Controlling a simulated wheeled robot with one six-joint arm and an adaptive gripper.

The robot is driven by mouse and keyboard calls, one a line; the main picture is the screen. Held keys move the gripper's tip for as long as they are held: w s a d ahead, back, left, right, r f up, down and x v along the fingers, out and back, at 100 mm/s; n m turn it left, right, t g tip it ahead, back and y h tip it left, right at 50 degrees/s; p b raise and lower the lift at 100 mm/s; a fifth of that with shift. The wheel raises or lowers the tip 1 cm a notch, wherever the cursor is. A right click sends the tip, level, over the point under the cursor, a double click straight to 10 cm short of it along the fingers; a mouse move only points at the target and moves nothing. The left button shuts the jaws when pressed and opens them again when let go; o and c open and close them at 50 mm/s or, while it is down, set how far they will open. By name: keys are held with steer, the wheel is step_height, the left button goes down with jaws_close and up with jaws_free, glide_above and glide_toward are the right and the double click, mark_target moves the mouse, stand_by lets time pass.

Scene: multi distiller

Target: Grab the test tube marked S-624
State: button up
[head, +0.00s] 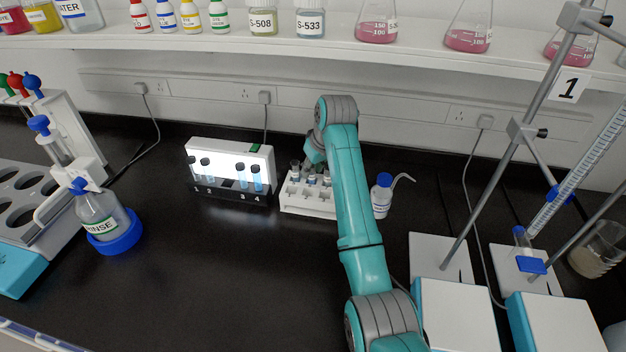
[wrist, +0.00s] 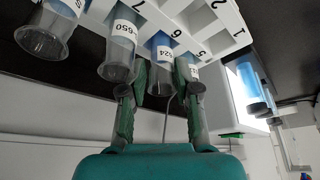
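In the wrist view the rack (wrist: 208,28) appears upside down with printed numbers. A blue-filled tube with a label ending in "24" (wrist: 162,58) is near slot 6, between my fingers. A tube labelled "650" (wrist: 120,45) is to its left, and another tube (wrist: 188,68) is partly behind the right finger. My gripper (wrist: 160,78) is open, with a finger on each side of the "24" tube; contact is not clear. In the head view my gripper (head: 315,155) is behind the rack's tubes.
A lit box with several tubes (head: 230,165) stands left of the rack. A wash bottle (head: 381,197) stands close to the right of my arm. Burette stands (head: 440,258) are farther right.

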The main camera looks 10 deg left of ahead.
steer(key=shift+a+f, duration=0.15)
steer(key=shift+f, duration=0.2)
jaws_close()
steer(key=shift+r, duration=0.1)
